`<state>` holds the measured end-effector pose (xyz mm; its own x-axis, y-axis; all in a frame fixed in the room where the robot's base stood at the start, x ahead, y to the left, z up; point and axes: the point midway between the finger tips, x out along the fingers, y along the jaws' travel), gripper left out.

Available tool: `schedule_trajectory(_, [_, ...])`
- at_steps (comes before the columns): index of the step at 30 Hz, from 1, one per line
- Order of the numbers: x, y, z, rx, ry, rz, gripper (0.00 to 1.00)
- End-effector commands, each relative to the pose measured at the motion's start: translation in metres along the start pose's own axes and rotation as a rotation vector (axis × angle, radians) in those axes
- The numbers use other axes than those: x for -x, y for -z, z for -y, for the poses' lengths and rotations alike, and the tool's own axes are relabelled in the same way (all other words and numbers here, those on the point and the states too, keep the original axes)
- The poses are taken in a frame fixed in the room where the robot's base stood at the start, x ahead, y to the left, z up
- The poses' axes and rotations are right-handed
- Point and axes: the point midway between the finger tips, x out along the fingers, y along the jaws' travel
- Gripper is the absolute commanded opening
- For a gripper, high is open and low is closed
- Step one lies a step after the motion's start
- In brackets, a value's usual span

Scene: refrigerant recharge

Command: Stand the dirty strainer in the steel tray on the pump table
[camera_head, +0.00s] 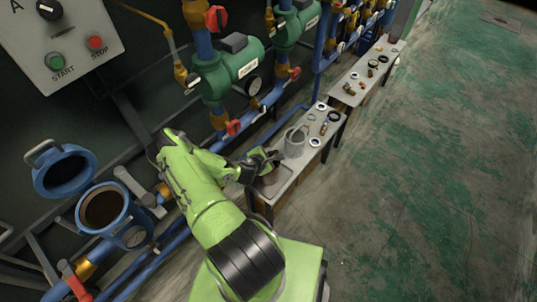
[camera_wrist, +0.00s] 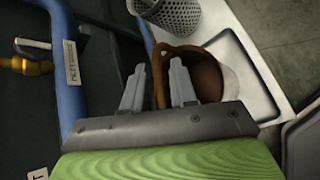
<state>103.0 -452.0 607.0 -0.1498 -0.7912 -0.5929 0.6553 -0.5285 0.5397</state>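The dirty strainer (camera_wrist: 205,72) is a brown, open-mouthed basket in the wrist view. It stands in or over the pale steel tray (camera_wrist: 262,88) on the pump table; its base is hidden, so contact with the tray floor cannot be told. My gripper (camera_wrist: 160,75) is open, its two fingers on either side of the strainer's near-left wall, with a gap showing. In the head view my gripper (camera_head: 268,158) is low over the near end of the pump table (camera_head: 298,165), partly covering the strainer and tray.
A clean grey perforated strainer (camera_wrist: 172,14) stands just beyond the tray; it also shows in the head view (camera_head: 295,142). Rings and small fittings lie farther along the table. The blue housing (camera_head: 104,208) stands open at left, its lid (camera_head: 64,170) swung aside. Pipes run behind the table.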

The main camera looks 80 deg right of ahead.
Motion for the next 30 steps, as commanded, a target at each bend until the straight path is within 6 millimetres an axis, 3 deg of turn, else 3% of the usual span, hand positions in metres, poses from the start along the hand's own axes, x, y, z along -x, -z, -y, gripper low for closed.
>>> schedule_trajectory(30, [0.069,0.000,0.000,0.002,0.001,-0.001,0.27])
